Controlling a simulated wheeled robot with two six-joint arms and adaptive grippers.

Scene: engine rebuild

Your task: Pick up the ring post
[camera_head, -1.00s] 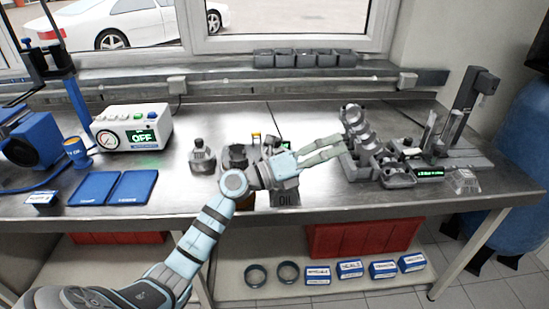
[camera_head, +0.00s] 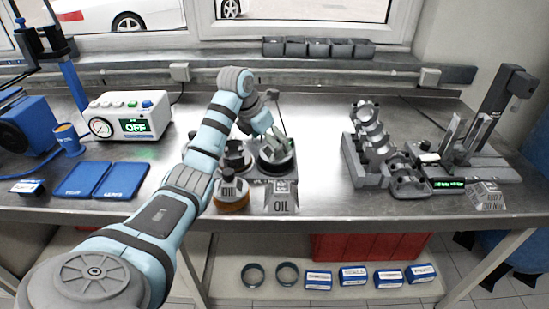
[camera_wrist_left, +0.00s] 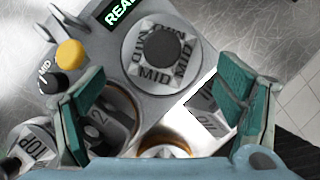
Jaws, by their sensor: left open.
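Several short posts with printed labels stand on the bench; I cannot tell which one the task calls the ring post. The MID-labelled post (camera_wrist_left: 160,50), with a dark round knob and pale collar, sits on a grey fixture in the left wrist view. My left gripper (camera_wrist_left: 160,92) is open and empty above this group, fingers on either side, with the MID post ahead between them. In the head view my left gripper (camera_head: 278,145) partly hides the fixture. Another grey post (camera_head: 228,187) with an orange base stands in front, next to my forearm.
A grey OIL stand (camera_head: 282,198) is near the front edge. A dark cylinder (camera_wrist_left: 112,120) and a TOP label (camera_wrist_left: 25,143) lie close to the left finger. Blue pads (camera_head: 107,180) are at left; an engine block (camera_head: 368,160) is at right.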

